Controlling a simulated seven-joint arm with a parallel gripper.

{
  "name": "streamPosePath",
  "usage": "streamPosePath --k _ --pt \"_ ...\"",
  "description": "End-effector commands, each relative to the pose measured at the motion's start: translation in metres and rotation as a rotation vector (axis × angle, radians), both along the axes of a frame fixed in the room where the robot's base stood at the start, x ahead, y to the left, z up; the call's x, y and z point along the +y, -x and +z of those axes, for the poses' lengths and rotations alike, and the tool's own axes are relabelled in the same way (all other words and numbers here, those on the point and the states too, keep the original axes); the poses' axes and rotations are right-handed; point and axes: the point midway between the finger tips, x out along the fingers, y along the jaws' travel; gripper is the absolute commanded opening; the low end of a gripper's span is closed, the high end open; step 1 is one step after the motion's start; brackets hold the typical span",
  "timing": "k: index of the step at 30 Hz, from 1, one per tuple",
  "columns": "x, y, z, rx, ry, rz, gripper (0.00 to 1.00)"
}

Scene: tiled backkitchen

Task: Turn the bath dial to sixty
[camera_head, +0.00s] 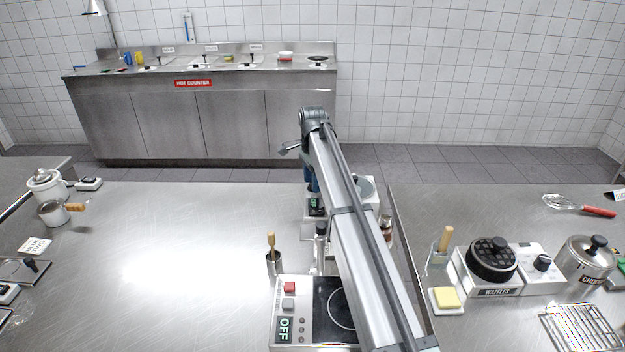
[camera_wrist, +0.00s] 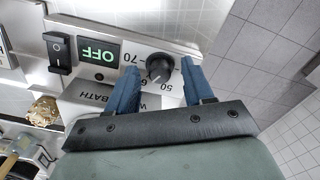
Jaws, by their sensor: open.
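The bath dial (camera_wrist: 160,67) is a round black knob with a pale pointer line on a white panel. In the wrist view, "70" and "50" are readable on its scale; I cannot tell exactly which mark the pointer meets. Beside it are a green-lit OFF display (camera_wrist: 98,52), a black rocker switch (camera_wrist: 58,52) and the word BATH. My gripper (camera_wrist: 159,72) is open, its blue fingers apart on either side of the dial; contact is unclear. In the head view, the bath unit (camera_head: 316,211) is partly hidden behind my arm, and so is the dial.
A hot plate unit (camera_head: 291,310) with an OFF display stands nearer on the counter, with a brush in a metal cup (camera_head: 273,262) behind it. A waffle maker (camera_head: 490,265) and lidded pot (camera_head: 586,260) stand right. The counter's left middle is clear.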

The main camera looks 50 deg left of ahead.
Motion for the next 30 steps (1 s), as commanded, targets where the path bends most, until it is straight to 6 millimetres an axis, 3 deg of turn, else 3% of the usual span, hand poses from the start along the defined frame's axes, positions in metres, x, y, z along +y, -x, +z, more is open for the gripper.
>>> streamPosePath --k 8,21,30 --pt "0.001 0.000 0.014 -0.001 -0.002 0.000 0.52" --pt "0.001 -0.001 0.095 0.000 -0.001 0.000 0.52" --pt "0.001 0.000 0.131 0.000 0.000 0.000 0.52"
